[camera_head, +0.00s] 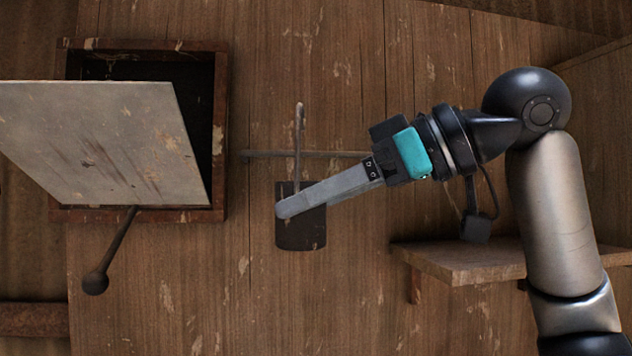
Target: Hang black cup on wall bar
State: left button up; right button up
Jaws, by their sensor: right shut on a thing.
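The black cup (300,236) is a dark, worn cylinder standing upright against the wooden wall, near the middle of the view. A thin upright rod (298,130) with a rounded top rises from it, seemingly its handle. This rod crosses the horizontal wall bar (258,154); I cannot tell whether they touch. My right gripper (288,207) reaches in from the right, shut on the black cup, with its long grey finger across the cup's upper part. The finger hides part of the cup, and the gripper body covers the bar's right end. My left gripper is not in view.
At the left, a pale tilted panel (95,140) stands out from a dark wooden-framed opening (221,140). A lever with a round knob (96,283) hangs below it. A small wooden shelf (450,262) is at the right. The wall below the cup is clear.

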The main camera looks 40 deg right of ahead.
jog(key=w+d+f+b, duration=0.1)
jog(key=w+d+f, duration=0.1)
jog(key=w+d, duration=0.3)
jog(key=shift+w+d+f, duration=0.15)
jog(key=shift+w+f, duration=0.2)
jog(key=shift+w, duration=1.9)
jog(key=o, duration=1.5)
